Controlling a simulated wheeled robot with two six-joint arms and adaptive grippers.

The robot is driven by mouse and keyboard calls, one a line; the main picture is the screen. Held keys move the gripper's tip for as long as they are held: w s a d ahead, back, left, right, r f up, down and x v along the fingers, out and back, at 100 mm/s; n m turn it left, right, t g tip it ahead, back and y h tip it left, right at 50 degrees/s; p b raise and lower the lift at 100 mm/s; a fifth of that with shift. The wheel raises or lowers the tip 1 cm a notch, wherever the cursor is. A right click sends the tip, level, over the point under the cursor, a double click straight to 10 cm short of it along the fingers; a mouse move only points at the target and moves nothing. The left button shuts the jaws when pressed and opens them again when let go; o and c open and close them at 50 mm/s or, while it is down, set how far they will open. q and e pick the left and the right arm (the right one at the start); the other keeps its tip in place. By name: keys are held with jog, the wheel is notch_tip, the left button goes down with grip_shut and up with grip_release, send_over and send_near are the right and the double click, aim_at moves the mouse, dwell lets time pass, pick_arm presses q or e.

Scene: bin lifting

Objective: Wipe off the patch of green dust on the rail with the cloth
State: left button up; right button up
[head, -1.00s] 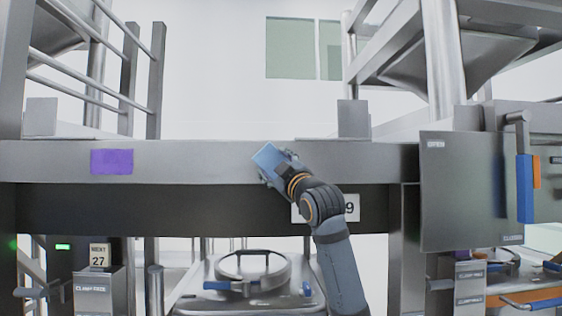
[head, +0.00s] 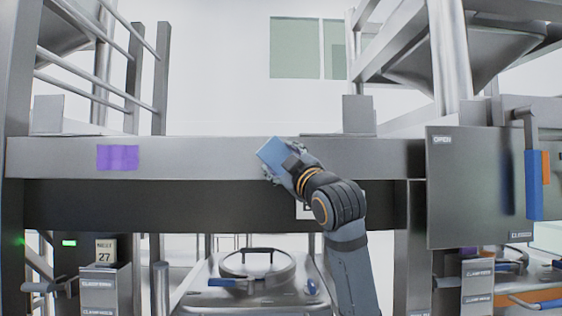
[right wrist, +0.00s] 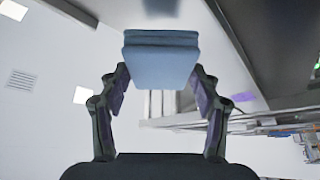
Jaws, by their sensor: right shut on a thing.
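The blue cloth (head: 271,153) is a folded pad held at the front face of the grey rail (head: 205,160), right of its middle. In the right wrist view the cloth (right wrist: 160,62) sits between both fingertips. My right gripper (head: 279,164) is shut on it. Whether the cloth touches the rail I cannot tell. A purple patch (head: 117,158) shows on the rail's left part, apart from the cloth. No green patch shows on the rail; the cloth and gripper hide part of its face. My left gripper is not in view.
A grey panel (head: 468,188) with a blue-handled lever (head: 533,185) stands at the right. A round-lidded vessel (head: 258,264) is below the rail. Upright blocks (head: 358,114) stand behind the rail. The rail's face between the patch and the cloth is clear.

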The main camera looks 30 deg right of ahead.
jog(key=shift+s, duration=0.1)
jog(key=shift+s+a, duration=0.45)
jog(key=shift+s, duration=0.2)
jog(key=shift+s+a, duration=0.4)
jog(key=shift+s, duration=0.2)
jog(key=shift+w+d, duration=0.1)
